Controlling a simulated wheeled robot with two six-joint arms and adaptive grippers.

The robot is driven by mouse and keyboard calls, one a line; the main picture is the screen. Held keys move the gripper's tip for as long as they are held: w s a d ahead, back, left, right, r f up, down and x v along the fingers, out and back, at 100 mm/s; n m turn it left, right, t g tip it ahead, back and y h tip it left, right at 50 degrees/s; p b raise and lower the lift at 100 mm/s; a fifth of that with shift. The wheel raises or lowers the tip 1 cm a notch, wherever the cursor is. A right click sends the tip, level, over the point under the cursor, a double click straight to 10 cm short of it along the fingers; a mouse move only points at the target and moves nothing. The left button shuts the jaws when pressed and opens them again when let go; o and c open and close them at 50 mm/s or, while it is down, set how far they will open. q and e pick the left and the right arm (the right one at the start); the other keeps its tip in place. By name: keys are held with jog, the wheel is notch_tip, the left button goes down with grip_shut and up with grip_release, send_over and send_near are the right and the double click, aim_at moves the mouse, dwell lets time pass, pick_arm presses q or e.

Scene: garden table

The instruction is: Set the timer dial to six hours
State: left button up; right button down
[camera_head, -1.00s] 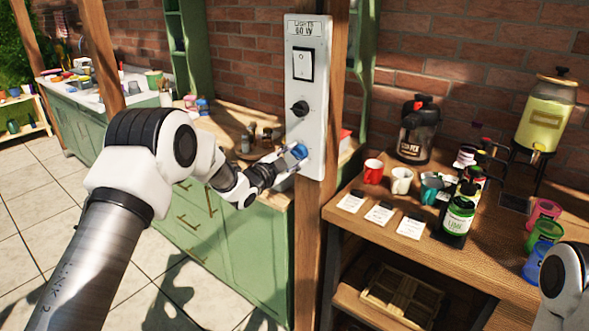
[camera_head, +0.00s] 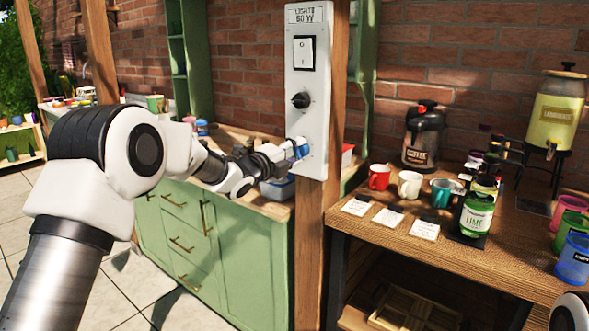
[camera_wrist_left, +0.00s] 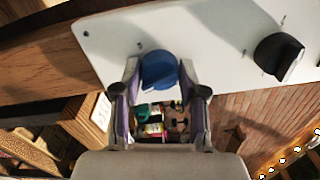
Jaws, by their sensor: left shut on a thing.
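A white control panel (camera_head: 310,75) is fixed to a wooden post, with a light switch (camera_head: 304,52) at the top, a black knob (camera_head: 300,100) in the middle and a blue dial (camera_head: 302,148) near the bottom. The blue dial (camera_wrist_left: 158,68) sits between the fingers of my left gripper (camera_head: 290,154) in the left wrist view, and the gripper is shut on it. The fingers cover part of the dial in the head view. I cannot read any hour marks around it. The black knob (camera_wrist_left: 279,56) is clear of the fingers. My right gripper is out of view.
A wooden counter (camera_head: 470,245) to the right holds mugs, cards, a lime bottle (camera_head: 476,214), a black urn (camera_head: 420,135) and a lemonade dispenser (camera_head: 550,118). A green cabinet (camera_head: 225,240) stands behind my left arm. Paved floor is open at lower left.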

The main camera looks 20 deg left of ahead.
pick_arm(q)
jog(key=m+b, duration=0.3)
jog(key=b, duration=0.1)
jog(key=m+b, duration=0.4)
jog(key=b, duration=0.1)
jog(key=m+b, duration=0.4)
jog(key=shift+d+f, duration=0.15)
jog(key=shift+f, duration=0.15)
jog(key=shift+r+m+b, duration=0.15)
jog(key=shift+m+b, duration=1.45)
jog(key=shift+m, duration=0.3)
jog(key=o, duration=1.1)
jog(key=shift+o, duration=0.2)
jog(key=shift+r, duration=0.1)
jog(key=shift+s, duration=0.1)
